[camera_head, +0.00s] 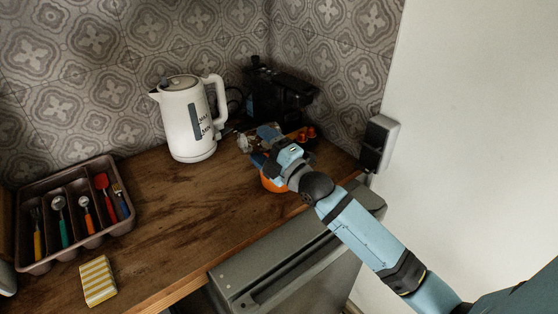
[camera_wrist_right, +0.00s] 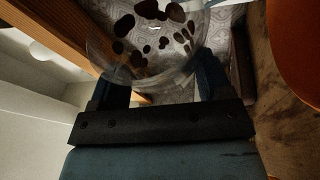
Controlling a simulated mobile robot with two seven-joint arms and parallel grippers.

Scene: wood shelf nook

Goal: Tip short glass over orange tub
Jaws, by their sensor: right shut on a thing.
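The short glass (camera_wrist_right: 150,45) is clear, with several dark brown pieces showing in it, and sits between the fingers of my right gripper (camera_wrist_right: 160,82) in the right wrist view. The right gripper is shut on it. In the head view my right gripper (camera_head: 260,146) is at the back right of the counter, and only a bit of the glass (camera_head: 243,143) shows past it. The orange tub (camera_head: 270,183) is mostly hidden below my right wrist; it also shows at the right wrist view's upper right (camera_wrist_right: 297,45). I cannot tell the glass's exact tilt. My left gripper is out of view.
A white kettle (camera_head: 187,118) stands left of the gripper, and a black machine (camera_head: 278,95) stands behind it. A brown cutlery tray (camera_head: 127,222) and a striped yellow sponge (camera_head: 98,280) are at the left. The middle of the wooden counter (camera_head: 180,230) is clear.

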